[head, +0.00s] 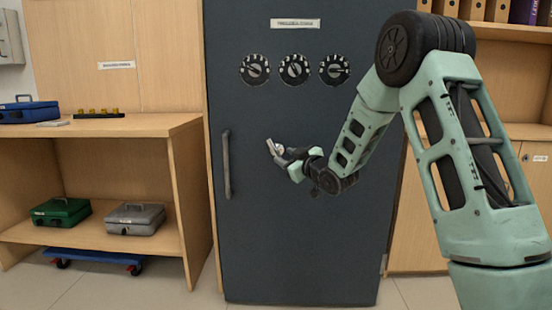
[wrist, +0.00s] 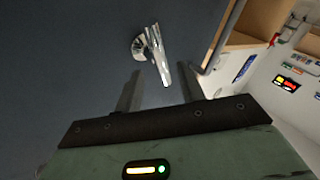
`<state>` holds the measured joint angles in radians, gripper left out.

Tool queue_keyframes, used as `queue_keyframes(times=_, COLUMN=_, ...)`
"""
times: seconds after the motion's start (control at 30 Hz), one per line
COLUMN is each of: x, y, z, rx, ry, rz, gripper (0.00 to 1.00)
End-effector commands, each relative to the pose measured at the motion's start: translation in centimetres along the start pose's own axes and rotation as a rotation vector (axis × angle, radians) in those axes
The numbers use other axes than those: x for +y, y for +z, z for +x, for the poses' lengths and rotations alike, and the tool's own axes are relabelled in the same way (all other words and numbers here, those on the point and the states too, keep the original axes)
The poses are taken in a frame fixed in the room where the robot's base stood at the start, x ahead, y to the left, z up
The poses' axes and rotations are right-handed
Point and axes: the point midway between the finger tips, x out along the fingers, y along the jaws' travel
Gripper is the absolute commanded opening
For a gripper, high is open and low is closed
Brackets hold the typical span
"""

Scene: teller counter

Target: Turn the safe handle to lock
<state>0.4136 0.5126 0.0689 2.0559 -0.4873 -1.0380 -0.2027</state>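The safe (head: 300,230) is a tall dark grey-blue cabinet with its door closed. Its chrome lever handle (head: 275,147) is on the door below the dials, partly hidden by my gripper (head: 284,155). In the wrist view the handle (wrist: 158,55) has a round hub at upper left and a lever slanting down to the right. My gripper (wrist: 160,70) is open. Its two fingers stand apart, with the lever's lower end showing between the fingertips, nearer the right one. I cannot tell whether either finger touches it.
Three black dials (head: 294,69) sit above the handle. A vertical pull bar (head: 227,164) is fixed at the door's left. A wooden shelf unit (head: 150,125) with a blue box (head: 28,111), a green box (head: 61,211) and a grey box (head: 135,218) stands left. Floor shows at lower left.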

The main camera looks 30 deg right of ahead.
Motion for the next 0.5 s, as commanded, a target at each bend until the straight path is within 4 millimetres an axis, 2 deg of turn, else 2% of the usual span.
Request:
queue_keyframes(times=0.03, x=-0.1, y=0.2, z=1.1, rx=0.002, ry=-0.001, rz=-0.001, gripper=0.39)
queue_keyframes(times=0.2, x=-0.2, y=0.1, z=3.9, rx=0.002, ry=-0.002, rz=0.000, gripper=0.39)
queue_keyframes(times=0.33, x=-0.1, y=0.1, z=5.2, rx=0.002, ry=-0.001, rz=0.000, gripper=0.39)
queue_keyframes(times=0.5, x=0.0, y=0.0, z=5.9, rx=0.000, ry=-0.001, rz=0.000, gripper=0.39)
